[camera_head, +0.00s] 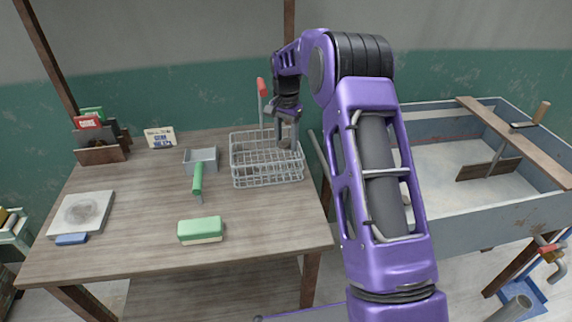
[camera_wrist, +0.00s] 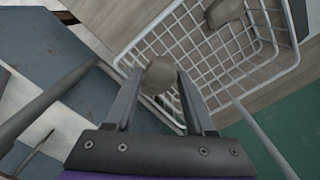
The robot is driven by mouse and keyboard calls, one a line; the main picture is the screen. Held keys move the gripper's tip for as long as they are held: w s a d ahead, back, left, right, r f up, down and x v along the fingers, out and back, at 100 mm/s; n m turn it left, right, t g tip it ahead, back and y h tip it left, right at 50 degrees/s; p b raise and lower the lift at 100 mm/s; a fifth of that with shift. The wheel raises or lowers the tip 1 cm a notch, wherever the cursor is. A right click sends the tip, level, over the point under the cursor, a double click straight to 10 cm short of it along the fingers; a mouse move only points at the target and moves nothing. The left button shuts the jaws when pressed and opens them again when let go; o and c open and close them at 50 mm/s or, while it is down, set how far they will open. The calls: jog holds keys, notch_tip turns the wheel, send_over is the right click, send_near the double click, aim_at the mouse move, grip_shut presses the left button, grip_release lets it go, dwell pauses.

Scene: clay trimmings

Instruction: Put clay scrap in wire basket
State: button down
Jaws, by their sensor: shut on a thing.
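My gripper (camera_head: 288,132) is above the back right part of the wire basket (camera_head: 266,181) in the head view. It is shut on a grey-brown clay scrap (camera_wrist: 159,76), which sits between the two fingertips (camera_wrist: 160,92) in the wrist view. The held scrap (camera_head: 284,143) also shows below the fingers in the head view. In the wrist view it appears over the edge of the white basket (camera_wrist: 182,42), and I cannot tell its exact height. Another clay scrap (camera_wrist: 225,12) lies within the basket in the wrist view.
The basket stands on a wooden table (camera_head: 130,215). A grey tray (camera_head: 201,155), a green-handled tool (camera_head: 198,181), a green-and-cream block (camera_head: 201,230) and a pale slab (camera_head: 82,214) lie to its left. A red-tipped upright (camera_head: 261,88) stands behind it. A large trough (camera_head: 440,205) is at right.

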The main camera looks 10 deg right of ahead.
notch_tip(320, 180, down, 9)
jog(key=shift+r, duration=0.15)
dwell(0.4)
jog(key=shift+f+b, duration=0.2)
jog(key=shift+b, duration=0.15)
jog(key=shift+c, duration=1.1)
grip_release()
notch_tip(320, 180, up, 12)
jog(key=shift+r+p, duration=0.2)
jog(key=shift+p, duration=0.35)
